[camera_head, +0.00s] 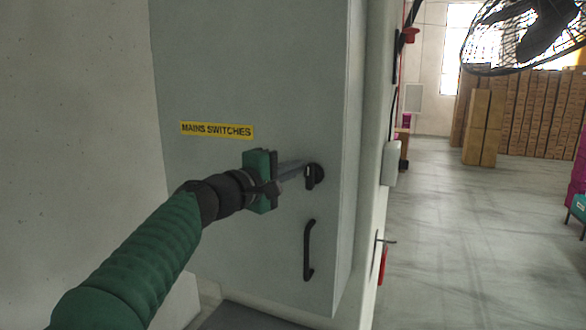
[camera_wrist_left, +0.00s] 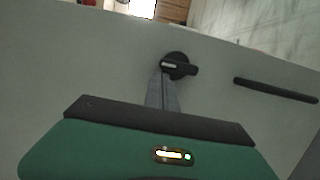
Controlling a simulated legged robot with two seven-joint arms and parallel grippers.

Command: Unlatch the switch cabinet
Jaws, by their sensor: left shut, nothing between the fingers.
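The grey switch cabinet (camera_head: 240,70) has a yellow "MAINS SWITCHES" label (camera_head: 216,130) on its door. Its black rotary latch (camera_head: 317,176) sits near the door's right edge. My left gripper (camera_head: 300,167) is shut and empty, with its fingertips at the latch. In the left wrist view the fingertips (camera_wrist_left: 161,74) reach the left side of the round latch (camera_wrist_left: 178,64), whose short lever points right. I cannot tell whether they touch it. The black pull handle (camera_head: 309,250) is below the latch, clear of the fingers; it also shows in the left wrist view (camera_wrist_left: 276,90). The door looks closed.
A pale wall (camera_head: 75,110) stands close on the left. A red-handled fixture (camera_head: 382,263) is on the side right of the cabinet. The floor (camera_head: 460,240) to the right is open, with stacked cartons (camera_head: 535,115) and a fan (camera_head: 525,30) farther off.

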